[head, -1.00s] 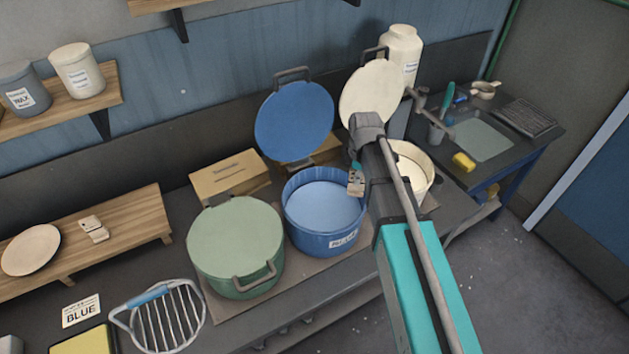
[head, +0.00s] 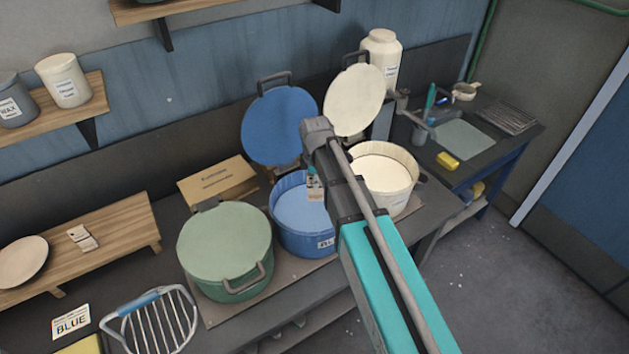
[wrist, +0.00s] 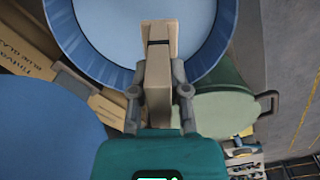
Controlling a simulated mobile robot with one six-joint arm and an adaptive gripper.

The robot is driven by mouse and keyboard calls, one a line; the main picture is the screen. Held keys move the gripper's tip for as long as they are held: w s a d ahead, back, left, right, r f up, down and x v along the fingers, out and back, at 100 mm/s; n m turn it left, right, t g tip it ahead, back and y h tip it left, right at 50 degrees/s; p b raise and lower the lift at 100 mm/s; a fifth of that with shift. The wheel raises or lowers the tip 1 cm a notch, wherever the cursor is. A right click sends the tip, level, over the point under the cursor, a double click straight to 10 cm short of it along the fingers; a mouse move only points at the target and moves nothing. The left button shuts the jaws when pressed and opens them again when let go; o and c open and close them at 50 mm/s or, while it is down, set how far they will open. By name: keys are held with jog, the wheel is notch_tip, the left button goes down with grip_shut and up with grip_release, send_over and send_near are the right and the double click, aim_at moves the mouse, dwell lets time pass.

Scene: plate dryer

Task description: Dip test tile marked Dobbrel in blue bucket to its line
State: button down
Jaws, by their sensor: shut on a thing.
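My gripper (wrist: 158,93) is shut on a small beige tile (wrist: 158,60) with a dark line across it. No name can be read on the tile. In the wrist view the tile's far end lies over the pale blue liquid of the blue bucket (wrist: 112,70). In the head view the held tile (head: 314,187) shows beside my arm, over the open blue bucket (head: 290,240). My arm hides part of the bucket's right side. I cannot tell whether the tile touches the liquid.
The blue lid (head: 287,125) stands raised behind the bucket. A lidded green bucket (head: 225,250) is at left, an open cream bucket (head: 400,180) at right. Another tile (head: 82,238) lies on a wooden stand (head: 130,225). A wire rack (head: 150,325) and BLUE card (head: 71,322) are in front.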

jog(key=shift+d+f, duration=0.1)
jog(key=shift+f, duration=0.1)
dwell(0.5)
notch_tip(320, 180, down, 15)
jog(key=b, duration=1.5)
jog(key=shift+r, duration=0.15)
dwell(1.9)
jog(key=shift+f+b, duration=0.45)
jog(key=shift+b, duration=0.1)
dwell(0.7)
jog(key=shift+r, duration=0.15)
dwell(1.1)
